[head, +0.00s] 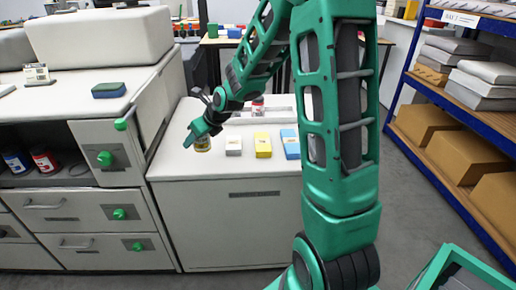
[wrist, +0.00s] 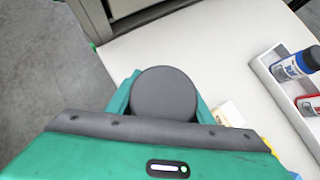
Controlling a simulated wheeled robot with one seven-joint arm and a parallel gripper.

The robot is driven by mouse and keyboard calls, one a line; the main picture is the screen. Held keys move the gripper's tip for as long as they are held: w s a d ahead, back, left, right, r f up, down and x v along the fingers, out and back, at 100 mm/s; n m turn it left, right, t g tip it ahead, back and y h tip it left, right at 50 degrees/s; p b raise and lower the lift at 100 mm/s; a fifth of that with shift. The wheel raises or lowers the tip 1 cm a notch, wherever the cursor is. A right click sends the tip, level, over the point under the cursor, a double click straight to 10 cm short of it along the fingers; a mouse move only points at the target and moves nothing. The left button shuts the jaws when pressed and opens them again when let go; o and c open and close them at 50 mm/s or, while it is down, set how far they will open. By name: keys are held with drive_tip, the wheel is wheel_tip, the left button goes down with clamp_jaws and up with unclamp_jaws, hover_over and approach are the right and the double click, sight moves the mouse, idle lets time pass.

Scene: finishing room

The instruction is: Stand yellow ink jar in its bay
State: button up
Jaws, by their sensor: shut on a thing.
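The yellow ink jar (head: 203,146) is at the left of the white counter top, mostly hidden by my gripper (head: 199,136) in the head view. The wrist view shows its round dark lid (wrist: 166,94) between the green fingers of my gripper (wrist: 164,98), which is shut on it. I cannot tell whether the jar's base touches the counter. A pale tray (head: 240,118) stands at the back of the counter. In the wrist view the tray (wrist: 268,78) holds a blue-labelled jar (wrist: 294,64) and a red-labelled jar (wrist: 308,104).
White, yellow and blue boxes (head: 234,146) (head: 263,146) (head: 291,144) line the counter right of the jar. Blue and red jars (head: 17,162) (head: 44,160) stand in an open compartment at left. A cabinet (head: 150,110) borders the counter's left side.

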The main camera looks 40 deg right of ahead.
drive_tip(key=s+d+r+m, duration=0.1)
drive_tip(key=s+d+r, duration=0.2)
drive_tip(key=s, duration=0.8)
hover_over(236, 156)
drive_tip(key=s+d, duration=0.1)
drive_tip(key=s, duration=0.2)
drive_tip(key=shift+h, duration=0.3)
wheel_tip(236, 156, down, 7)
drive_tip(key=shift+r, duration=0.1)
drive_tip(key=shift+f, duration=2.05)
drive_tip(key=shift+f, duration=0.2)
drive_tip(key=o, duration=1.4)
drive_tip(key=shift+o, duration=0.2)
drive_tip(key=shift+a, duration=0.2)
